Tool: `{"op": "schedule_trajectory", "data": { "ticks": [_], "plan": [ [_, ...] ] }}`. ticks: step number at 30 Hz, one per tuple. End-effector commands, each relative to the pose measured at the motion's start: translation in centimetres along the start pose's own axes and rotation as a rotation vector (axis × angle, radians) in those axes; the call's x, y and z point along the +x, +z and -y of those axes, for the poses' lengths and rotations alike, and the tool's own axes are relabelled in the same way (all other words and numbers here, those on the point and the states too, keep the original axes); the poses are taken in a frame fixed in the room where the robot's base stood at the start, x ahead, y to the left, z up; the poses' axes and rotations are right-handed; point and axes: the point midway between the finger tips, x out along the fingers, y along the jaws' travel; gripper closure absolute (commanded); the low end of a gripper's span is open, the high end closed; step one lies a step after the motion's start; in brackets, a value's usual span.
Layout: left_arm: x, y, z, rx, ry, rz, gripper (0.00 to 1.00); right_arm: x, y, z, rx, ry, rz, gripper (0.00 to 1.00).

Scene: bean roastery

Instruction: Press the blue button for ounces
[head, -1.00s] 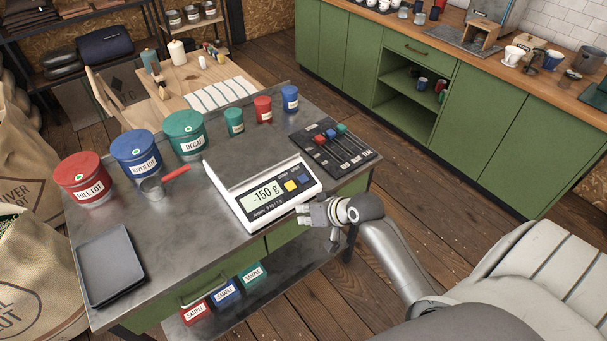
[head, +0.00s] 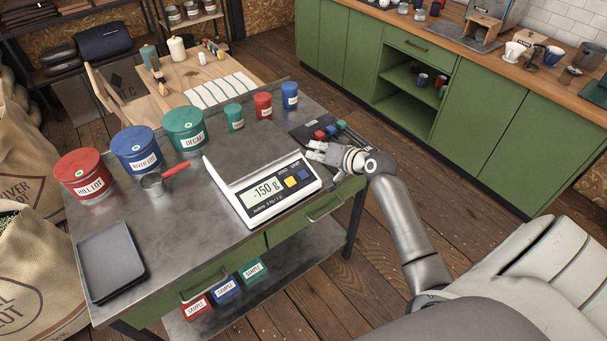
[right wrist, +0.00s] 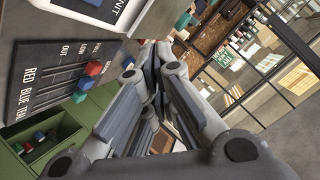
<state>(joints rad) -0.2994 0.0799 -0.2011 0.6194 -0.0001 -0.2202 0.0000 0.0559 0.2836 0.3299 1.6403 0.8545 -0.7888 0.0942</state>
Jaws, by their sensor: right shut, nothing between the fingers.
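The white scale (head: 265,192) stands on the grey metal table, and its display reads -150 g. On its panel are a yellow button (head: 290,181) and, to the right of it, a blue button (head: 303,174). My right gripper (head: 312,151) is shut and empty, above the table by the scale's upper right corner, apart from the blue button in the picture. In the right wrist view its closed fingers (right wrist: 157,68) fill the middle, and the scale's edge (right wrist: 85,12) shows at top left. My left gripper is not in view.
Behind my right gripper lies a black slider panel (head: 300,128) with red, blue and teal knobs; it also shows in the right wrist view (right wrist: 40,88). Red, blue and green tins line the table's back. A metal scoop (head: 155,185) and a dark tray (head: 110,262) lie left.

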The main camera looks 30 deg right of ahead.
Motion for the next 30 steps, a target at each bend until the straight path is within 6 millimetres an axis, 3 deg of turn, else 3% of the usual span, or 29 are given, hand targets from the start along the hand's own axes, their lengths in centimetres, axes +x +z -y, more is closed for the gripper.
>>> {"op": "schedule_trajectory", "data": {
  "ticks": [8, 21, 30],
  "plan": [
    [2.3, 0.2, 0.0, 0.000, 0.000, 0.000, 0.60, 1.5, 1.3, -1.2, 0.000, 0.000, 0.000, 1.00],
    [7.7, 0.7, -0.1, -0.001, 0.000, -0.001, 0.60, 5.4, 4.1, -4.1, 0.000, 0.000, 0.000, 1.00],
    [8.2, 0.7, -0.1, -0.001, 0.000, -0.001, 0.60, 6.1, 4.5, -4.4, 0.000, 0.000, 0.001, 1.00]
  ]
}}
